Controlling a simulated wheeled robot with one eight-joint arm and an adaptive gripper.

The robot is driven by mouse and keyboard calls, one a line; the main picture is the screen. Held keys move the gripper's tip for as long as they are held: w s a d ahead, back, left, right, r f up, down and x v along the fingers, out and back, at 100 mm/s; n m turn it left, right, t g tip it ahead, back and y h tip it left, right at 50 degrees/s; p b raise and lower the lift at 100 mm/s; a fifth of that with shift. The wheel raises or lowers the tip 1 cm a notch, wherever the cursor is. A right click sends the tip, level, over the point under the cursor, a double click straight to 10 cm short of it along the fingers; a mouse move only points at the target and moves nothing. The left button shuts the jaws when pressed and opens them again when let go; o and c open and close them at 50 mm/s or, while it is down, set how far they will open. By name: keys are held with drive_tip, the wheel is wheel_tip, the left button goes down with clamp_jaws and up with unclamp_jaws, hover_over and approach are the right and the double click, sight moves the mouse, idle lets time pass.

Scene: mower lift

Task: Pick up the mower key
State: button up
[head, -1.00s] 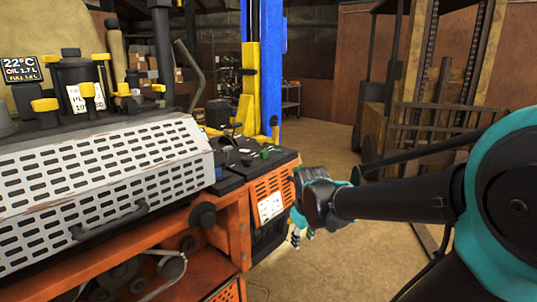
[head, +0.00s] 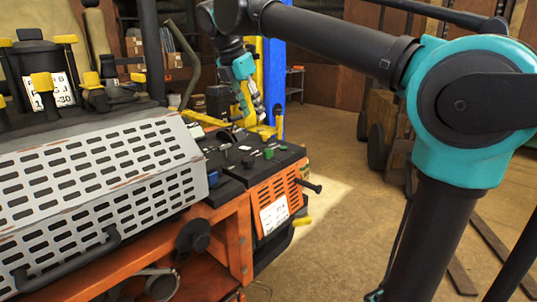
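My gripper (head: 252,112), teal and black, points down above the far end of the black control panel (head: 232,188) in the head view. Its fingers are small here, and I cannot tell whether they are open or shut. I see nothing clearly held between them. The panel sits on the orange mower body (head: 240,240) and carries a green knob (head: 268,153), a blue knob (head: 212,178) and several small black controls. I cannot make out the mower key for certain among these small parts.
A perforated metal cover (head: 100,170) with a black handle fills the left. A blue and yellow lift post (head: 273,70) rises behind the panel. A black rod (head: 310,187) sticks out at right.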

hover_over(267, 149)
drive_tip(key=s+a, duration=0.2)
wheel_tip(267, 149, down, 9)
drive_tip(key=shift+s+d+r, duration=0.1)
drive_tip(key=shift+x, duration=3)
drive_tip(key=shift+d, duration=0.15)
clamp_jaws()
